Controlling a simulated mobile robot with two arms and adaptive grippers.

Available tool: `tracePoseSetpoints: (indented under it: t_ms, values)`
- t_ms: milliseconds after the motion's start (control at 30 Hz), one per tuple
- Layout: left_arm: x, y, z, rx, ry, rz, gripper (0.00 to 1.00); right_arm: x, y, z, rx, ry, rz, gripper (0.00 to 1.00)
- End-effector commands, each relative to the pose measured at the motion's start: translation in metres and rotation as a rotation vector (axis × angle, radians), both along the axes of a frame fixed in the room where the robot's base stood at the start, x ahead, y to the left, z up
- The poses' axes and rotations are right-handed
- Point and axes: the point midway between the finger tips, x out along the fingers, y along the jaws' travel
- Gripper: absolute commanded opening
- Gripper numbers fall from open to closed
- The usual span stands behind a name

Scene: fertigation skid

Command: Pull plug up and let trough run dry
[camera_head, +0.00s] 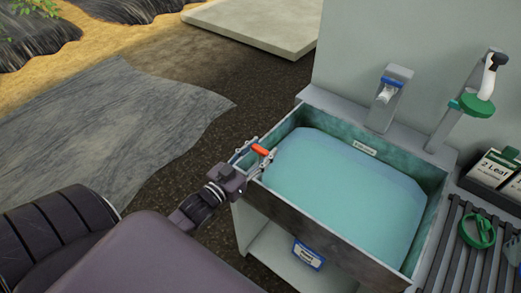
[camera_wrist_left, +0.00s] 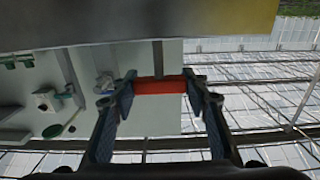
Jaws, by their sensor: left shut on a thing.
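The trough (camera_head: 345,232) is a grey box with a green inner lining. It holds blue-green water (camera_head: 345,185) over a wide area. My left gripper (camera_head: 258,158) is at the trough's left end, by the rim. It is shut on a small orange-red plug handle (camera_head: 261,150). In the left wrist view the red handle (camera_wrist_left: 160,86) lies crosswise between the two fingertips of the left gripper (camera_wrist_left: 162,92). The rest of the plug and the drain are not visible. My right gripper is not in view.
A short tap (camera_head: 388,90) and a tall spout with a green collar (camera_head: 477,104) stand behind the trough. A slatted rack (camera_head: 462,250) with a green ring (camera_head: 478,230) and a dark labelled box (camera_head: 492,172) are at right. Dark ground lies open at left.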

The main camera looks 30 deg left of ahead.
Motion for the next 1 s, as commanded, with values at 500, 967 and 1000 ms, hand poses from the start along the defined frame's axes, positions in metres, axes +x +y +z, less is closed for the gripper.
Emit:
tracePoseSetpoints:
  t_ms: [500, 967, 1000]
  values:
    - [0.0, 0.0, 0.028, -0.001, -0.001, 0.0, 0.0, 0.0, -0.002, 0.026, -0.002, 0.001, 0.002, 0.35]
    - [0.0, 0.0, 0.048, 0.0, -0.003, 0.0, 0.0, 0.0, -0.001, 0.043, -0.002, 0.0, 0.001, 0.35]
    - [0.0, 0.0, 0.048, 0.0, -0.004, 0.0, 0.0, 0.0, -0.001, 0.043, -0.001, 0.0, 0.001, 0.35]
